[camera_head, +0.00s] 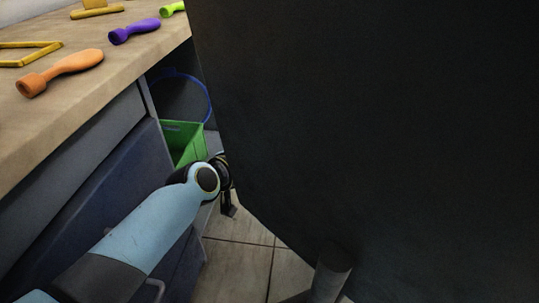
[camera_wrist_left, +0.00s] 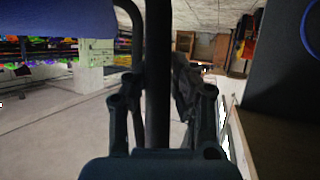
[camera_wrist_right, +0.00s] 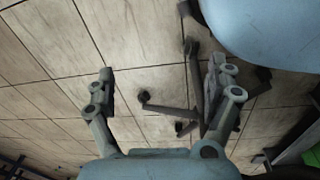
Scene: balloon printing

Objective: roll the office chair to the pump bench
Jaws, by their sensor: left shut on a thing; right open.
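A large dark panel (camera_head: 380,110), apparently the office chair's backrest, fills the right of the head view and hides much of the room. My left gripper (camera_head: 226,183) is at its lower left edge, partly hidden by my wrist. In the left wrist view, my left gripper (camera_wrist_left: 160,110) is shut on a black upright bar (camera_wrist_left: 157,50), apparently part of the chair. In the right wrist view, my right gripper (camera_wrist_right: 160,85) is open and empty above the floor. The chair's base (camera_wrist_right: 172,108), with spokes and casters, shows beyond its fingers.
A wooden-topped bench (camera_head: 95,100) runs along the left, with an orange tool (camera_head: 65,70), a purple tool (camera_head: 135,31) and yellow pieces on it. A green crate (camera_head: 183,140) and a blue-rimmed bin (camera_head: 180,98) stand beyond its drawers. Tiled floor (camera_wrist_right: 60,60) is clear left of the chair base.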

